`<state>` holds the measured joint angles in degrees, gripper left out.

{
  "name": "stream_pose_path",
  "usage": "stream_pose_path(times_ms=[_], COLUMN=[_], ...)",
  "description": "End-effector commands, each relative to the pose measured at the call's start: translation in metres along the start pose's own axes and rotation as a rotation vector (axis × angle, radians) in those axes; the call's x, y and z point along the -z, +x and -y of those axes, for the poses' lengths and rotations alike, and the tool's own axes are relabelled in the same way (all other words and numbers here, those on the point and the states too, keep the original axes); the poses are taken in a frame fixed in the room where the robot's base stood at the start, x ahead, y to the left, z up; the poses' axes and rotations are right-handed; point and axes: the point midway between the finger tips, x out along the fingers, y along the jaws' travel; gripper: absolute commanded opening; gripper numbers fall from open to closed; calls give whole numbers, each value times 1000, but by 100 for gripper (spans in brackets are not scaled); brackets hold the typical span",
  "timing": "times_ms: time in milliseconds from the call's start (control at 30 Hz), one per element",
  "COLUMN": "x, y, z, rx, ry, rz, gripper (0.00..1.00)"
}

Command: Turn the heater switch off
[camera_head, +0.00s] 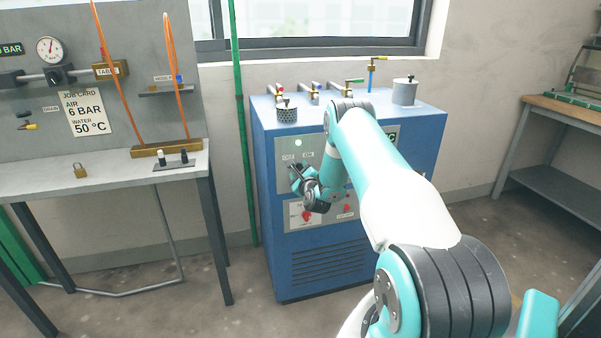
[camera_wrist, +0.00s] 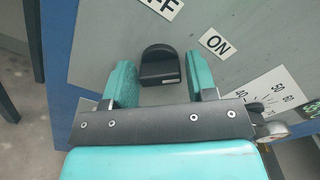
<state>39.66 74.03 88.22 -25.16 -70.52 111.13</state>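The heater switch, a black knob (camera_wrist: 162,66), shows in the wrist view on a grey panel, with a white ON label (camera_wrist: 215,42) to its right and a partly cut-off label ending in "FF" (camera_wrist: 162,6) above it. My gripper (camera_wrist: 160,60) is open, one teal finger on each side of the knob, with a visible gap on both sides. In the head view my gripper (camera_head: 308,187) is at the front panel of the blue heater unit (camera_head: 330,262). It hides the switch there.
A dial scale (camera_wrist: 275,95) lies right of my gripper in the wrist view. Red knobs (camera_head: 347,209) sit low on the unit's panel. Valves (camera_head: 310,92) and a white pot (camera_head: 404,91) stand on top. A grey workbench (camera_head: 110,176) is at left.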

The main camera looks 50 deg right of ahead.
Motion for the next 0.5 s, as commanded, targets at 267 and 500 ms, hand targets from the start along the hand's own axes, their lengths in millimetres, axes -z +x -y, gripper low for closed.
stream_pose_path(times_ms=[267,500], x=[0,0], y=[0,0], z=[0,-1], rx=[0,0], ry=[-1,-46], rz=[0,0], gripper=[17,17])
